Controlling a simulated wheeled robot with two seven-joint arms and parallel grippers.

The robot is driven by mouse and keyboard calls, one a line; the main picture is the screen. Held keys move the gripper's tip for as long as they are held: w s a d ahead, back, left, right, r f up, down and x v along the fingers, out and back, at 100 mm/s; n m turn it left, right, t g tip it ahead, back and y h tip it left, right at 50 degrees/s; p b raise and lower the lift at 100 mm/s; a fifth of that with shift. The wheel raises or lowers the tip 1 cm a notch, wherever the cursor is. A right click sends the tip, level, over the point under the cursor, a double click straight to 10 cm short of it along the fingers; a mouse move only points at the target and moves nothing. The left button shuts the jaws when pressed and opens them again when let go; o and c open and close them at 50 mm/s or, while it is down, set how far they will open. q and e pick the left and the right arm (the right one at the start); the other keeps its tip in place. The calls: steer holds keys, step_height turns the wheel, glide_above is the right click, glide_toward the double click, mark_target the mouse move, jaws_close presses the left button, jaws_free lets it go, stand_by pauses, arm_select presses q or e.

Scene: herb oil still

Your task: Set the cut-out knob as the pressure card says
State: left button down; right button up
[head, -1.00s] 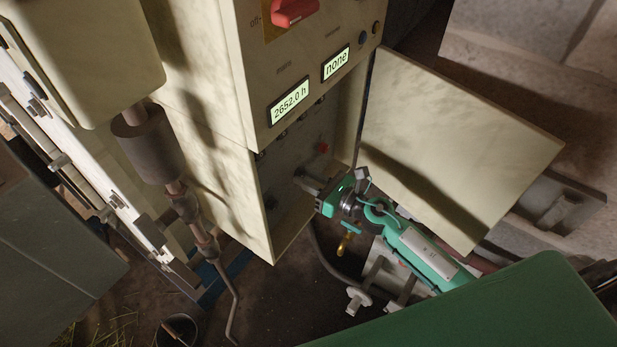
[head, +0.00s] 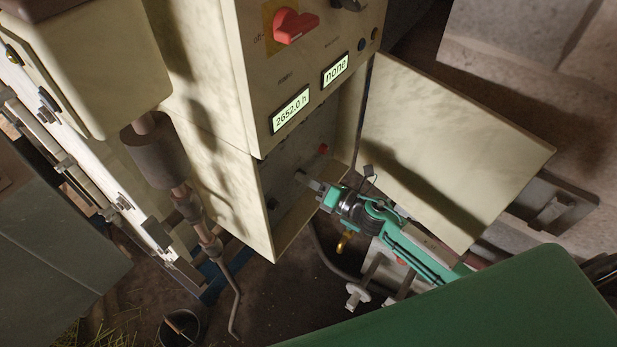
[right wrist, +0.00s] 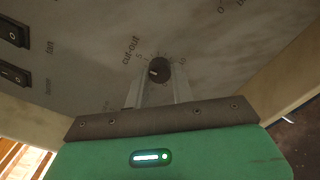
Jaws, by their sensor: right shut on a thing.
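The cut-out knob (right wrist: 159,70) is a small dark round knob on the grey panel, with "cut-out" printed beside it and small numbers around it. A white mark shows on its left side. The number at its left looks like 5; the right one may be 10. My right gripper (right wrist: 160,88) has its two fingers on either side of the knob and is shut on it. In the head view my right gripper (head: 308,182) reaches into the open recess of the cabinet, where the fingers hide the knob. I see no readable pressure card. My left gripper is not in view.
Two black rocker switches (right wrist: 13,53) sit left of the knob. An open door panel (head: 450,150) stands right of my right arm.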

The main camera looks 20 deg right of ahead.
steer(key=shift+m, duration=0.5)
steer(key=o, duration=1)
steer(key=b+v, duration=0.5)
steer(key=v, duration=0.8)
steer(key=shift+s+d, duration=0.25)
steer(key=shift+s, duration=0.05)
